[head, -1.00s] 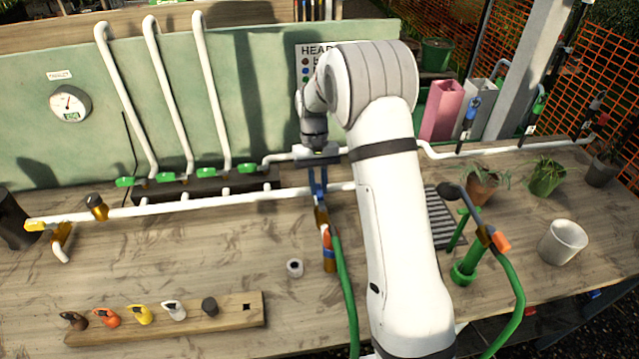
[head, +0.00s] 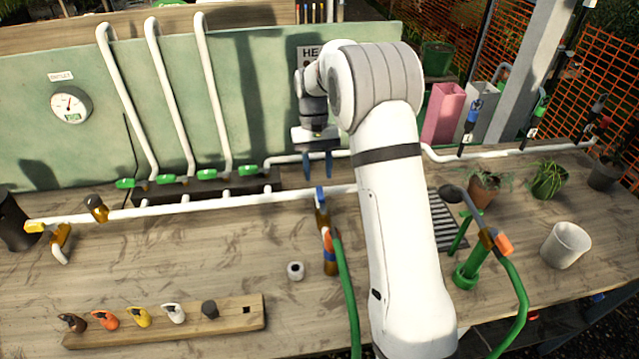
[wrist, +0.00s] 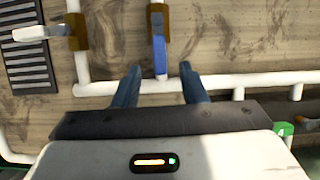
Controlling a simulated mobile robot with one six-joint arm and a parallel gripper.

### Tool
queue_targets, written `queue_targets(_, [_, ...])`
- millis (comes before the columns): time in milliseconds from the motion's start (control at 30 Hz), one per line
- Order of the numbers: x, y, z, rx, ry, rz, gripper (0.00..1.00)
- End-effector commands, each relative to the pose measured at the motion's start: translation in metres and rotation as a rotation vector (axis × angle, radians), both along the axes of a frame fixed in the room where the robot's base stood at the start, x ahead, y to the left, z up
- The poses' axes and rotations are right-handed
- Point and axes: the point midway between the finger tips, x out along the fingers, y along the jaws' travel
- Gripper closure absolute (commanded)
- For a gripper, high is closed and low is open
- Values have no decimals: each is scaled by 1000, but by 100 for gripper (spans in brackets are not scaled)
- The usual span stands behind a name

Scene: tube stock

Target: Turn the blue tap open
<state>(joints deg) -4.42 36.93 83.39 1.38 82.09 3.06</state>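The blue tap (head: 320,196) has a blue lever on a brass body, on the white pipe at mid-table, above a green hose. In the wrist view, its blue lever (wrist: 159,56) runs in line with the brass body, its end at the white pipe. My gripper (head: 318,177) is open and empty, just behind and above the tap in the head view. In the wrist view, the fingers of my gripper (wrist: 160,68) stand apart on either side of the lever's end, with clear gaps. Neither finger appears to touch it.
The white pipe (head: 260,198) crosses the table. A white-handled tap (wrist: 45,33) lies left in the wrist view. Several green-handled taps (head: 205,174) stand behind the pipe. A green hose (head: 347,290) runs forward beside my arm. A board of coloured handles (head: 235,315) lies front left.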

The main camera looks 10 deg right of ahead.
Motion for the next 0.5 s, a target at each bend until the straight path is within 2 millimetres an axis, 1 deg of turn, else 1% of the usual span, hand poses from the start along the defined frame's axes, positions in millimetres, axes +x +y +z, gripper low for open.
queue_targets(100, [8, 0, 15, 0, -3, 0, 62])
queue_targets(200, [11, 0, 24, 0, -2, 0, 62])
queue_targets(333, [12, 0, 28, 0, 1, 0, 62])
queue_targets(500, [12, 0, 28, 0, 1, 0, 62])
